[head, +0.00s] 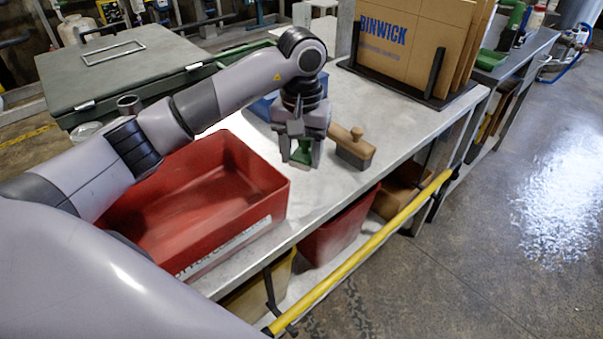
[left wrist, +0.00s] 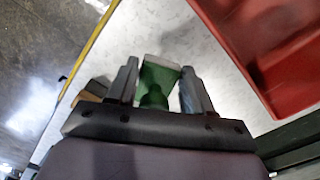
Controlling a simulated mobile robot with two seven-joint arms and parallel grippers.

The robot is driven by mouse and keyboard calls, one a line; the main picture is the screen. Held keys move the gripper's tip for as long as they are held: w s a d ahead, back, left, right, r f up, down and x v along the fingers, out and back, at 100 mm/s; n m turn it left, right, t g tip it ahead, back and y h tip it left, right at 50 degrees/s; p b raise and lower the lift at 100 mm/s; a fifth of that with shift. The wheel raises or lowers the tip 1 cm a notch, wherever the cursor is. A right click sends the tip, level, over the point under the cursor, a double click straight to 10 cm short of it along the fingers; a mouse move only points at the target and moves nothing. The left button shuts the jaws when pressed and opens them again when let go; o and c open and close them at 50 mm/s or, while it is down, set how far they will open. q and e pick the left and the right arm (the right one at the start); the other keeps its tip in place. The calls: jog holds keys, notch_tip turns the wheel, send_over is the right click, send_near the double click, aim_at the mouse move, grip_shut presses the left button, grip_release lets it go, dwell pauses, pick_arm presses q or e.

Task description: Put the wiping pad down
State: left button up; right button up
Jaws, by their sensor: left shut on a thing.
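The wiping pad (head: 301,156) is green with a pale strip at its lower edge. My left gripper (head: 302,150) is shut on it, pointing down low over the bench top (head: 330,200). Whether the pad touches the bench, I cannot tell. In the left wrist view the green pad (left wrist: 158,78) sits between the two fingers of my left gripper (left wrist: 157,85), with the pale bench surface beyond it. My right gripper is not in view.
A wooden-handled brush (head: 355,152) lies just right of the pad. An empty red bin (head: 275,203) stands to the left, and a blue container (head: 262,107) is partly hidden behind my gripper. Cardboard sheets (head: 405,45) stand in a rack behind. A yellow rail (head: 370,250) runs along the front.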

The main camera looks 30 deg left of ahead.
aim_at(301, 188)
pick_arm(q)
jog(key=shift+f, duration=2.9)
jog(key=shift+f, duration=0.1)
jog(key=o, duration=1.1)
notch_tip(301, 188, up, 12)
jog(key=shift+r+b, duration=0.15)
jog(key=shift+b, duration=0.2)
